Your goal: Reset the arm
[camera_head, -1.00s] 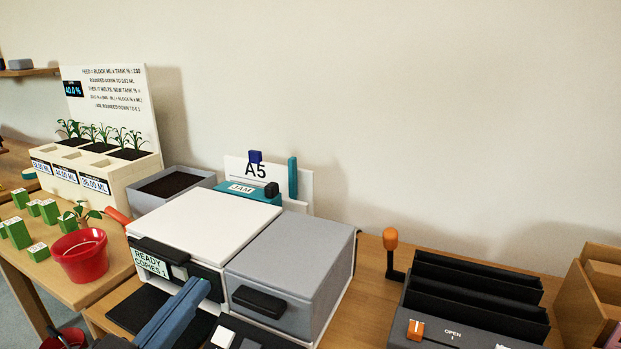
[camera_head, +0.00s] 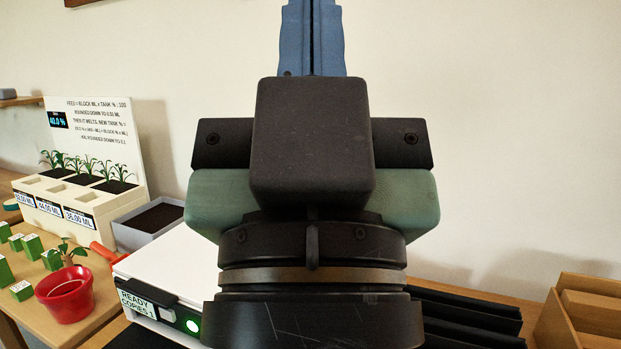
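My gripper (camera_head: 311,38) is raised in the middle of the head view, very near the camera, and points up. Its two blue fingers lie side by side with only a thin dark line between them, and nothing shows in them. The dark gripper body and wrist hide most of the printer-like machine, the A5 sign and the middle of the table. The white lid (camera_head: 172,262) of the machine shows at lower left.
At left stand a planter (camera_head: 75,205) with seedlings, a dark soil tray (camera_head: 155,222), a red pot (camera_head: 65,294) with a plant, and several green blocks (camera_head: 33,246). At right are black dividers (camera_head: 465,318) and a wooden box (camera_head: 585,310). The wall above the right side is clear.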

